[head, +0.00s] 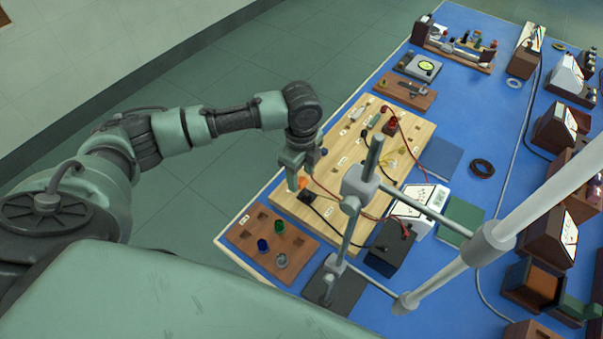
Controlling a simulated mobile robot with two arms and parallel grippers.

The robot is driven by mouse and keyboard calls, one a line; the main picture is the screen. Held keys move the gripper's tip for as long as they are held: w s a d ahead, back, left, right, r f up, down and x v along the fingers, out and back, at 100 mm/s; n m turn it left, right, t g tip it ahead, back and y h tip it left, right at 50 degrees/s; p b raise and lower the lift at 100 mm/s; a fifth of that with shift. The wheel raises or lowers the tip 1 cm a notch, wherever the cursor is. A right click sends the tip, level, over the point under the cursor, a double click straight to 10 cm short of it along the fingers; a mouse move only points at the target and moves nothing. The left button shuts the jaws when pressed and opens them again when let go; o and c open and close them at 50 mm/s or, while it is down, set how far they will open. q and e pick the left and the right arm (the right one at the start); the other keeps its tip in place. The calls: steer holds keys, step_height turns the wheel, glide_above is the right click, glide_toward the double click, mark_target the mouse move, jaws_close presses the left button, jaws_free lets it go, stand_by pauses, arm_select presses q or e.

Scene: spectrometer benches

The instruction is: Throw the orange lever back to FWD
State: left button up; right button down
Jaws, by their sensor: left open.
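The orange lever (304,184) is a small orange piece at the near left part of a light wooden board (345,140), on the blue bench. In the head view my left gripper (300,179) points down right at it, open, with its fingertips close around or beside the orange piece. I cannot tell whether they touch it. The gripper hides part of the lever and its base, and the FWD marking cannot be read. My right gripper is not in view.
A grey clamp stand (348,215) rises just right of the board. A brown tray (240,236) with coloured knobs lies in front. Red, black and yellow wires cross the board. A white meter (420,205) and a black box (390,247) stand right of it.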

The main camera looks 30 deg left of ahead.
arm_select(q)
steer(key=shift+f, duration=0.6)
jaws_close()
steer(key=shift+a+h+p, duration=0.25)
steer(key=shift+h+p, duration=0.05)
steer(key=shift+p, duration=0.25)
steer(key=shift+w+f, duration=0.1)
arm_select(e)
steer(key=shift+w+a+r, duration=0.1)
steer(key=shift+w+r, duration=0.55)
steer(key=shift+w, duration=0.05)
arm_select(q)
jaws_free()
steer(key=shift+a+r+b, duration=0.2)
steer(key=shift+r+b, duration=0.25)
steer(key=shift+r, duration=1.5)
steer(key=shift+a+r+b, duration=0.2)
steer(key=shift+r+b, duration=0.2)
steer(key=shift+r, duration=1.55)
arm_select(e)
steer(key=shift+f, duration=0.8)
